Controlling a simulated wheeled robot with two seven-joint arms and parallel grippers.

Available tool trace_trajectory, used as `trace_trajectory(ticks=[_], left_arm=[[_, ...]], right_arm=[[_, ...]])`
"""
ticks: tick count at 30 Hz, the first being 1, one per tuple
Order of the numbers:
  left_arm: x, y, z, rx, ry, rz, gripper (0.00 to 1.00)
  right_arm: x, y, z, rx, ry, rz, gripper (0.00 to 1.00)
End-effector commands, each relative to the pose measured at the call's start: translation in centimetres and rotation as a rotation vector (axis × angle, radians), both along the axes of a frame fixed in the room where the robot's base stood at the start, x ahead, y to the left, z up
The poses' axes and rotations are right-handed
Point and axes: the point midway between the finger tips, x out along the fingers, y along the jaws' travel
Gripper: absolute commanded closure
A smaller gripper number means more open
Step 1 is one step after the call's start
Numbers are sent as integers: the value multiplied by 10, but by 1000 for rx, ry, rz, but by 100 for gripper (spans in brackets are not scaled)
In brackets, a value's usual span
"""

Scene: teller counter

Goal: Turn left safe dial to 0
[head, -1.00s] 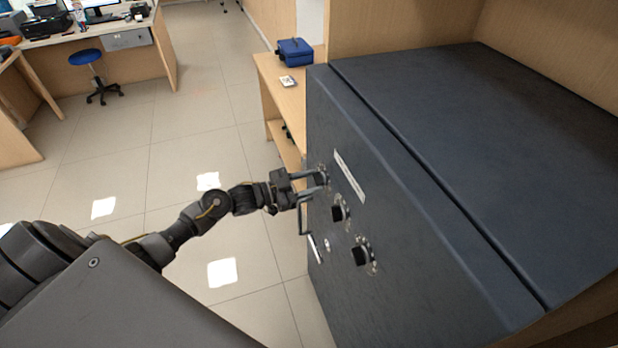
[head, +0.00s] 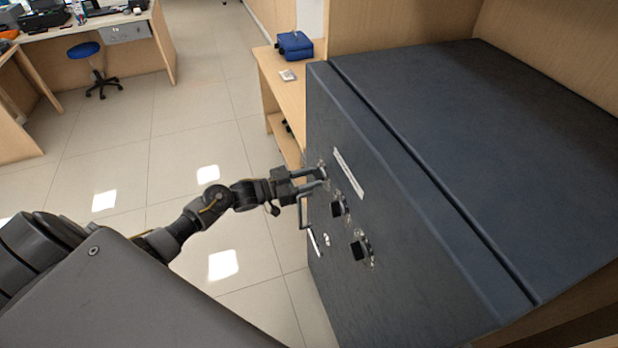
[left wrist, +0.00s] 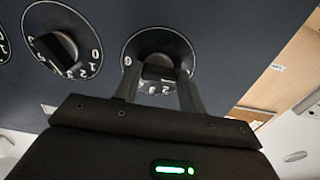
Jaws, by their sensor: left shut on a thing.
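The dark safe (head: 420,200) has three dials on its front. My left gripper (head: 323,179) is at the dial farthest from the head camera. In the left wrist view my gripper (left wrist: 160,76) is shut on the black knob of this left dial (left wrist: 155,42), one finger on each side. Its white number ring is partly hidden by the fingers; a 6 shows at its left and a 2 near its bottom. The middle dial (head: 338,208) and the nearest dial (head: 361,250) are free. My right gripper is not in view.
A handle (head: 303,213) stands out from the safe front, close below my left gripper. A wooden shelf unit (head: 283,95) with a blue case (head: 294,46) stands beyond the safe. Open tiled floor lies left of the safe.

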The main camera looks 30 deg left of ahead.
Motion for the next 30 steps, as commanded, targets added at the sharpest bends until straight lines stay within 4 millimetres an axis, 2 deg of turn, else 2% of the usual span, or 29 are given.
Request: trace_trajectory(ticks=[2,3,7,19,30], left_arm=[[0,0,0,-1,1,1,83],[0,0,0,-1,1,1,56],[0,0,0,-1,1,1,39],[-6,6,-2,1,0,0,38],[-59,52,-5,3,2,0,38]], right_arm=[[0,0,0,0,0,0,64],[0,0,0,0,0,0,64],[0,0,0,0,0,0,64],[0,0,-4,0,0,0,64],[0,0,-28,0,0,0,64]])
